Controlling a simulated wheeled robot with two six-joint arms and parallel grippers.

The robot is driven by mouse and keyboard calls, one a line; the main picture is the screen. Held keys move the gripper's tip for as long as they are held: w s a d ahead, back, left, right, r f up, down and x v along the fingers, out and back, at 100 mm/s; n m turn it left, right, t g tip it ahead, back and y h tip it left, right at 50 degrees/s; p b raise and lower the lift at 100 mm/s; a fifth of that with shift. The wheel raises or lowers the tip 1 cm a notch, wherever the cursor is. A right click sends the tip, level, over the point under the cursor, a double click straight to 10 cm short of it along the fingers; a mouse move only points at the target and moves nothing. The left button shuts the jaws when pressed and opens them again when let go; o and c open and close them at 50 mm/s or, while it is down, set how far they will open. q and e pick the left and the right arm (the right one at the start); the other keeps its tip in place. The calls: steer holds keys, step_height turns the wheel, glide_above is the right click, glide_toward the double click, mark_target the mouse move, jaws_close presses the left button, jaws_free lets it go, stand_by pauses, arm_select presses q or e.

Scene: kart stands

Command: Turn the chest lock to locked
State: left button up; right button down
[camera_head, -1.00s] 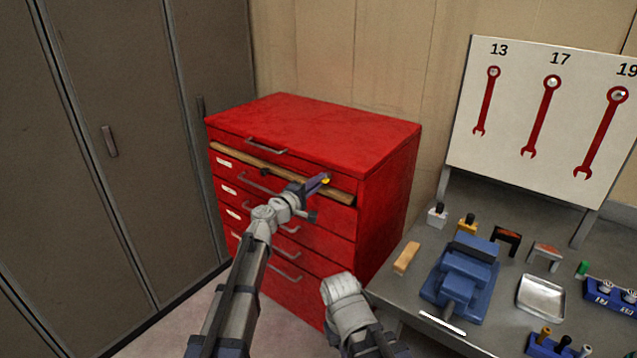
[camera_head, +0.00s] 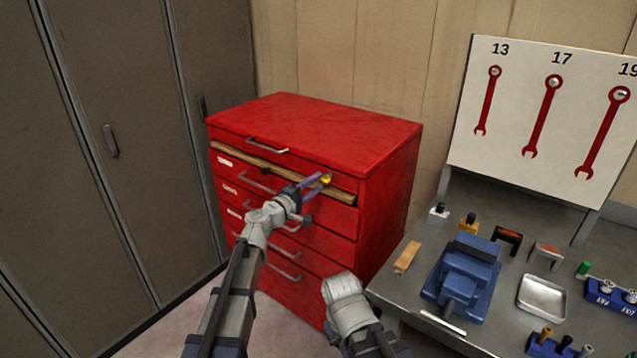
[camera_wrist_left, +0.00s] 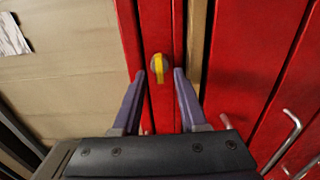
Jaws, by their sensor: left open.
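The red chest (camera_head: 313,135) stands against the back wall.
A wooden strip (camera_head: 280,172) runs across the chest front below the top drawer. Drawer handles (camera_head: 267,145) stick out. A grey workbench (camera_head: 410,300) with a blue vise (camera_head: 463,277) stands at right, and grey lockers (camera_head: 100,150) at left.

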arm_select(q)
steer(key=v, duration=0.5)
steer(key=shift+s+a, duration=0.25)
steer(key=shift+s, duration=0.05)
steer(key=s+d+f+m+g+y, duration=0.1)
steer(key=s+f+m+g+y, duration=0.2)
steer(key=s+f+m+g, duration=0.85)
steer(key=s+a+f+g+y, duration=0.3)
steer(key=s+a+f+y, duration=0.6)
steer(key=s+a, duration=0.55)
steer(key=s+d+f+m, duration=0.1)
steer(key=s+d+m, duration=0.35)
steer(key=d, duration=0.85)
step_height(320, 180, up, 12)
steer(key=s+n+p, duration=0.1)
steer(key=s+p, duration=0.1)
steer(key=p, duration=1)
